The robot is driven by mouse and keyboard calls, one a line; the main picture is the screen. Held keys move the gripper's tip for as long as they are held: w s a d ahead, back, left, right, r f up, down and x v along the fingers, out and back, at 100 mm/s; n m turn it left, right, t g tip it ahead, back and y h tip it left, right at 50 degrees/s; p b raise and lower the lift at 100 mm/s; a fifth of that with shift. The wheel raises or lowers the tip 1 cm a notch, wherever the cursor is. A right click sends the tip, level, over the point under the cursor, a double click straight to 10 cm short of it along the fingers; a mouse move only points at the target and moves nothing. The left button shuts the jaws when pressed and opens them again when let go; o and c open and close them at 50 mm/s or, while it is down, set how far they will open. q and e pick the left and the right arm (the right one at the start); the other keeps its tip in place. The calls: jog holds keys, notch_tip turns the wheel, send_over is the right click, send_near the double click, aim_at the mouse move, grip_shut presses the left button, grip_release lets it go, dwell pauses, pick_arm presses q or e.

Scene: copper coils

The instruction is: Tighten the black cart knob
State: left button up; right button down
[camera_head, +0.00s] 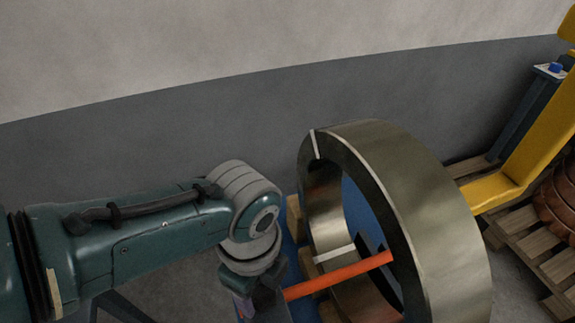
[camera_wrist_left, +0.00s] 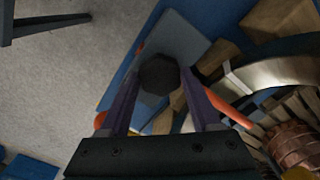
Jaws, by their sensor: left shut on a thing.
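The black cart knob (camera_wrist_left: 160,75) shows in the left wrist view as a dark, faceted round cap. My left gripper (camera_wrist_left: 161,88) has one finger on each side of the knob and is shut on it. In the head view my left gripper (camera_head: 244,303) points down at the lower edge, left of the coil, and the knob is hidden there. The blue cart (camera_wrist_left: 182,42) lies beneath the knob in the wrist view. My right gripper is not in view.
A large metal coil (camera_head: 440,205) stands close to the right of my left gripper. An orange bar (camera_head: 340,276) reaches into its opening. A yellow frame (camera_head: 530,140) and wooden pallets (camera_head: 525,240) with copper coils (camera_head: 560,190) are at the right. A grey wall (camera_head: 230,115) is behind.

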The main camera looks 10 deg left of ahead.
aim_at(260, 291)
pick_arm(q)
jog(key=shift+m, duration=1.3)
jog(key=o, duration=1.4)
jog(key=shift+c, duration=0.2)
notch_tip(260, 291, up, 10)
jog(key=p, duration=0.5)
jog(key=shift+p, duration=0.4)
